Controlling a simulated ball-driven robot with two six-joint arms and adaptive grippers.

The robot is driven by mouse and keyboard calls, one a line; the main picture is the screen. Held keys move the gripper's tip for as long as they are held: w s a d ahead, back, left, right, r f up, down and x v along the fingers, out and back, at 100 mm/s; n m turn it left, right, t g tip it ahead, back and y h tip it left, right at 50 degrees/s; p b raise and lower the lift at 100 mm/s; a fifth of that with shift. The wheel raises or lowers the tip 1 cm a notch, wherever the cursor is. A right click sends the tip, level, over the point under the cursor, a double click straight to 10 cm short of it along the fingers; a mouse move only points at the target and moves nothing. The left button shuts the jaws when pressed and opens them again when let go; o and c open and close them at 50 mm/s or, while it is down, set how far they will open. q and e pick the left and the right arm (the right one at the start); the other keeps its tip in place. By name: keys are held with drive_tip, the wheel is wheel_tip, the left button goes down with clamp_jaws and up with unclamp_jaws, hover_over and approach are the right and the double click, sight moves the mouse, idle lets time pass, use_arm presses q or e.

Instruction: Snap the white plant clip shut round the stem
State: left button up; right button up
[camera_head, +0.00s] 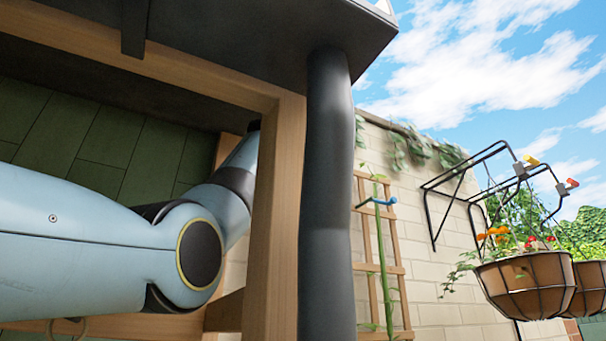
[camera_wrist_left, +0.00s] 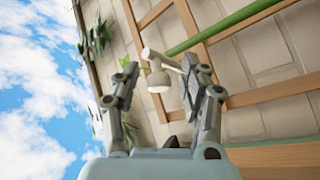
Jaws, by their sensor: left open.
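The white plant clip (camera_wrist_left: 158,82) shows in the left wrist view, between and beyond the fingertips of my left gripper (camera_wrist_left: 160,65). The gripper's two fingers are spread, one on each side of the clip. I cannot tell whether they touch it or whether the clip is shut. The green stem (camera_wrist_left: 225,27) runs from near the clip toward the upper right. In the head view the stem (camera_head: 382,265) stands upright against the trellis, with a blue clip (camera_head: 376,202) near its top. There my left gripper and the white clip are hidden behind the post. My right gripper is out of view.
A wooden post (camera_head: 272,220) and a dark pillar (camera_head: 327,200) block much of the head view. The wooden trellis (camera_head: 398,270) stands against a pale brick wall (camera_head: 430,230). A hanging basket (camera_head: 525,282) with flowers is at the right, below a black metal frame (camera_head: 456,180).

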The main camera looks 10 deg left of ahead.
use_arm(q)
drive_tip(key=v, duration=1.2)
drive_tip(key=shift+a, duration=0.1)
